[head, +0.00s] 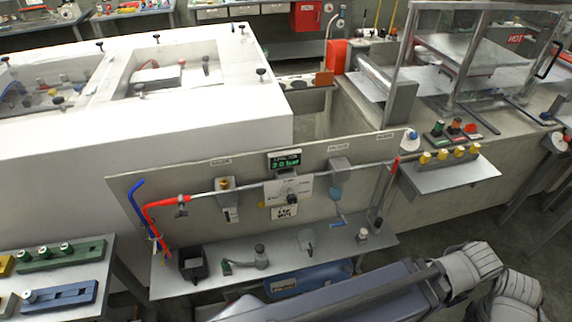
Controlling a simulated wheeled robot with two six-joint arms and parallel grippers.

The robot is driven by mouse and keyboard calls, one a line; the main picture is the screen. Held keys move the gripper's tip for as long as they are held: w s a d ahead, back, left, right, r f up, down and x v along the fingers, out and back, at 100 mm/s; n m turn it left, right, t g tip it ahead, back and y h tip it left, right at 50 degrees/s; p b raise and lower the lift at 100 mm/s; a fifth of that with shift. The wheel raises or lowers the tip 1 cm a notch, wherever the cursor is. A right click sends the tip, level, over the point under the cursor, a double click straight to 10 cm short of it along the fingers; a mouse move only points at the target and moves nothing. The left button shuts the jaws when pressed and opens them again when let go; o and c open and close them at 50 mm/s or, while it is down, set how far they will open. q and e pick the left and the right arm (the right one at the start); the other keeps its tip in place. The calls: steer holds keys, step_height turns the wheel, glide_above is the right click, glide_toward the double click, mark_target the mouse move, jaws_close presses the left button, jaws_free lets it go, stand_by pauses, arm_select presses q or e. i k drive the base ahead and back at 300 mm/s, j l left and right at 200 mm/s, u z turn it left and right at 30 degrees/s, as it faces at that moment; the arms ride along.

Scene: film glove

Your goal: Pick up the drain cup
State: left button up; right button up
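A small dark, open-topped square cup (193,264) stands at the left end of the grey bench shelf (235,284). It looks like the drain cup, but no label on it is readable. It sits below the red and blue pipe ends. No gripper is near it. My own grey arm links show at the lower right in front of the bench, but no gripper fingers can be seen.
An upright panel (330,155) with a pipe, valves and a green-lit display (284,160) rises behind the shelf. A grey fitting (261,256) lies right of the cup. A blue bin (310,279) is below the shelf. A side table holds green (62,254) and blue (60,297) blocks.

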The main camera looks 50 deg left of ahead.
mark_target(306, 238)
steer(key=u, duration=1.65)
steer(key=k+z, duration=0.15)
steer(key=z, duration=0.2)
steer(key=k+l+z, duration=0.1)
steer(key=z, duration=0.25)
steer(key=k+l+z, duration=0.15)
steer(key=z, duration=0.2)
steer(key=k, duration=0.05)
